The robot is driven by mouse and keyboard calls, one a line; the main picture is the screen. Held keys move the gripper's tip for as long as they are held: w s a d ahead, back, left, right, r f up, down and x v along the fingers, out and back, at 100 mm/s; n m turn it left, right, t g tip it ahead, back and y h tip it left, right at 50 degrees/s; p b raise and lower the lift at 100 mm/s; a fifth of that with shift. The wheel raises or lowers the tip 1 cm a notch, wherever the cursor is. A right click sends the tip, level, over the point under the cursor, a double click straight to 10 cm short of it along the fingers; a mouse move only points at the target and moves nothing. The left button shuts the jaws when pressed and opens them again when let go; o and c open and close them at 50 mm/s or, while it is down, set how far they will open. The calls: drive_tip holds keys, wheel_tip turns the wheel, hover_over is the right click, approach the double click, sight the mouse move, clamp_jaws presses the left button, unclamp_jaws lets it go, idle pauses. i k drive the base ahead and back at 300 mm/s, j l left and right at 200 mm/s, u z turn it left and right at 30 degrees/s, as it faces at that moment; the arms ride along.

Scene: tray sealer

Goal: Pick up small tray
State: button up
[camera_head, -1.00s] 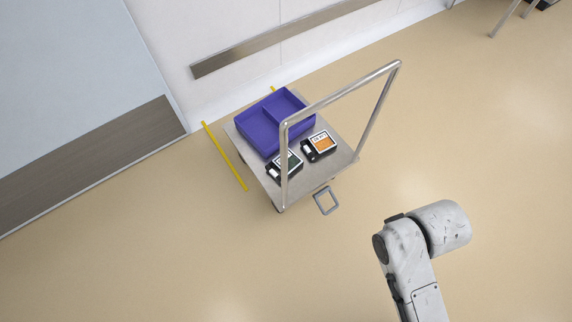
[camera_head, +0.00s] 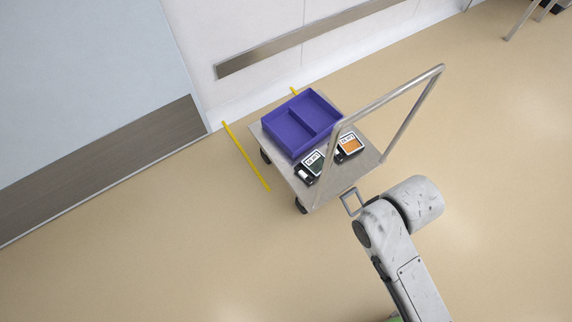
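Two small black trays with printed labels lie side by side on a grey metal cart (camera_head: 372,165). One has an orange label (camera_head: 349,146); the other has a dark green label (camera_head: 312,163). The cart's handle frame passes in front of part of them. Which one is the small tray I cannot tell. A purple two-compartment bin (camera_head: 293,137) sits behind them on the cart.
The cart's tall tubular handle (camera_head: 400,91) rises on its near right side. Yellow floor strips (camera_head: 246,156) and a wall lie beyond. The floor at left and right is clear.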

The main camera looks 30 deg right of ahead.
sight(313, 163)
drive_tip(key=i+j, duration=0.15)
drive_tip(key=i, duration=0.75)
drive_tip(key=k, duration=0.2)
drive_tip(key=u, duration=0.05)
